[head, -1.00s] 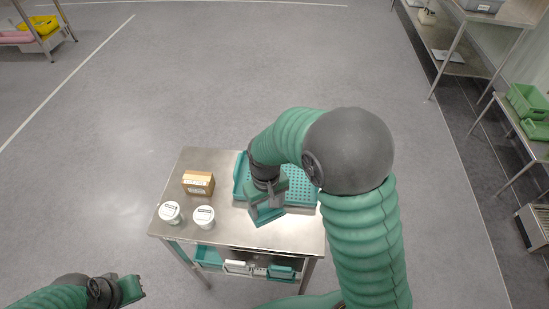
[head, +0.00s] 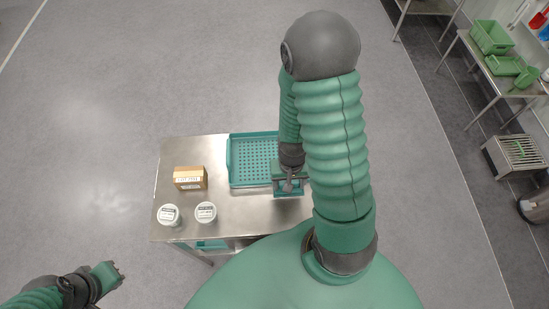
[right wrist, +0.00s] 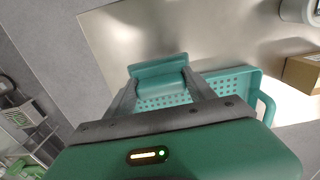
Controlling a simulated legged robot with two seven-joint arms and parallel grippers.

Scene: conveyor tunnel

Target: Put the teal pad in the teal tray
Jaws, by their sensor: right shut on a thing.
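The teal tray (head: 232,172), with a perforated floor, lies on the metal table; my right arm covers its right side. In the right wrist view its handled end (right wrist: 268,108) shows beyond the fingers. My right gripper (head: 289,182) is near the tray's front right part. It is shut on the teal pad (head: 288,192), which also shows between the fingers in the right wrist view (right wrist: 160,82). The pad overlaps the tray in that view; I cannot tell its height above it. My left gripper (head: 116,270) is apart, left of the table; its jaw opening is unclear.
On the metal table (head: 240,212) stand a cardboard box (head: 190,178) and two white-lidded tubs (head: 169,215) (head: 206,212), left of the tray. Bare tabletop lies between them. Green crates (head: 490,37) stand on a side table far right. The floor around is clear.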

